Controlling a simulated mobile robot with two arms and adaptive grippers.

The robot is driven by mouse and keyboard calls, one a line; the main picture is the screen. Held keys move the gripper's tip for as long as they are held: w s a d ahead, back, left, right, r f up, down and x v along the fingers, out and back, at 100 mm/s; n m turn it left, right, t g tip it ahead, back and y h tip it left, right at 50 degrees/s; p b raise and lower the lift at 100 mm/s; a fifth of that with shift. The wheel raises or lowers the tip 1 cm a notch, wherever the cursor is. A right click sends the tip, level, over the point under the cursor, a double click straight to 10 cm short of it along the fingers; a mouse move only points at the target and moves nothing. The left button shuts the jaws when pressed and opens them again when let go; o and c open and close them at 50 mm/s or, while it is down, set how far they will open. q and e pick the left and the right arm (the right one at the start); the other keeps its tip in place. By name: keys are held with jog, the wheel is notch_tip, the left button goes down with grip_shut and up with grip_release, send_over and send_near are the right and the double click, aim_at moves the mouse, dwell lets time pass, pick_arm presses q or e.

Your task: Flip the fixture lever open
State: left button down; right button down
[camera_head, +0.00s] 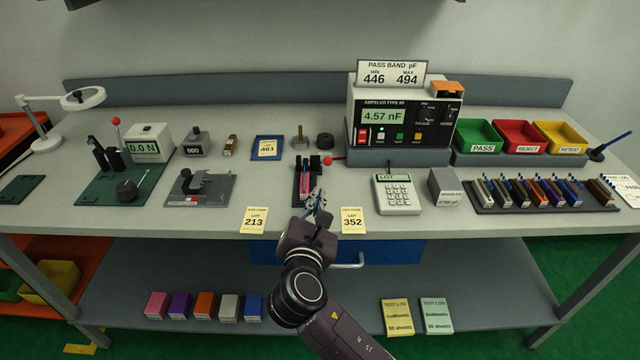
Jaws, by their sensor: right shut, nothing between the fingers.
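A small dark fixture (304,182) with a pinkish strip along it stands at the middle of the bench, left of the meter. Its lever (328,160) ends in a red ball and sticks out at the fixture's rear right; whether it is open or closed is too small to tell. My right gripper (318,200) reaches in from the front edge, just in front of and slightly right of the fixture. Its fingers are shut and empty, apart from the lever. My left gripper is not in view.
The capacitance meter (403,115) stands behind right of the fixture, with a calculator-like keypad (397,194) before it. Yellow lot cards (254,220) and (353,220) flank my gripper at the front edge. A second red-ball lever (116,122) rises from the green-based press at left.

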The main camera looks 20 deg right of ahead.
jog(key=x, duration=0.9)
jog(key=shift+w+d+f+p, duration=0.15)
jog(key=shift+w+p, duration=0.05)
jog(key=shift+p, duration=0.1)
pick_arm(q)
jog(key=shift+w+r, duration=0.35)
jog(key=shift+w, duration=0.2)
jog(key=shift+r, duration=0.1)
